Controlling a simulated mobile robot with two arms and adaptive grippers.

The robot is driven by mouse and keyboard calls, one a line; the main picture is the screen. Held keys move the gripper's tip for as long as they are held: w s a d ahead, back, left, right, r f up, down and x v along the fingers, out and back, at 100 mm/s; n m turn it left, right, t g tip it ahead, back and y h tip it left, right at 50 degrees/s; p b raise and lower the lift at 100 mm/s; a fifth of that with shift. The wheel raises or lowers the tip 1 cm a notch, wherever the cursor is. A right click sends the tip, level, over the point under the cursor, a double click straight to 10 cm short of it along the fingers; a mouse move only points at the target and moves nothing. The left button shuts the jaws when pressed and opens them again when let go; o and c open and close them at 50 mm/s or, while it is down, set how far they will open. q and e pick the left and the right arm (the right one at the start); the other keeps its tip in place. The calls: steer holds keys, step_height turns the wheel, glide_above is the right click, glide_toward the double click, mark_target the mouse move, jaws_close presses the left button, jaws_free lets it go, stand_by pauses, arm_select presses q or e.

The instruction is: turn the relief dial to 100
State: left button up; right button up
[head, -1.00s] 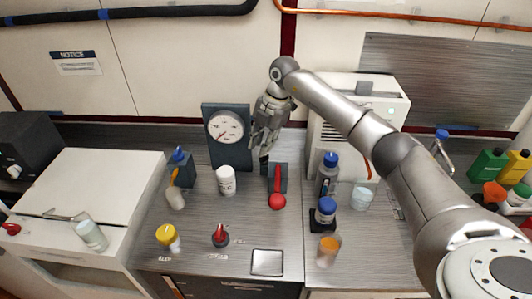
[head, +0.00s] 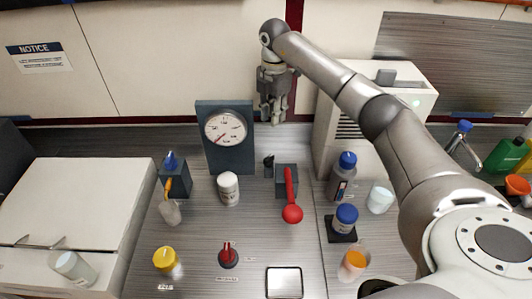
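My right gripper (head: 273,118) hangs fingers down near the back wall, right of the gauge. It touches nothing that I can see, and the gap between its fingers is unclear. A dark panel carries a round white gauge (head: 226,128) with a red needle pointing to the lower left. A small black knob (head: 268,166) stands on the counter below the gripper, clear of it. A red knob (head: 228,256) and a yellow-topped knob (head: 166,260) sit near the front, with labels too small to read. I cannot tell which is the relief dial. My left gripper is not in view.
A red ball-ended lever (head: 291,212) on a grey block stands right of the black knob. A white bottle (head: 228,188), a blue-capped bottle (head: 343,175) and an orange-filled cup (head: 354,262) stand around it. A metal-rimmed plate (head: 284,281) lies in front. The counter's middle has bare patches.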

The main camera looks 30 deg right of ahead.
steer(key=b, duration=0.5)
glide_above(271, 155)
step_height(271, 155, down, 6)
step_height(271, 155, down, 9)
steer(key=shift+s+f+p, duration=0.1)
steer(key=shift+s+p, duration=0.05)
steer(key=shift+p, duration=0.85)
steer(key=shift+f, duration=0.85)
jaws_close()
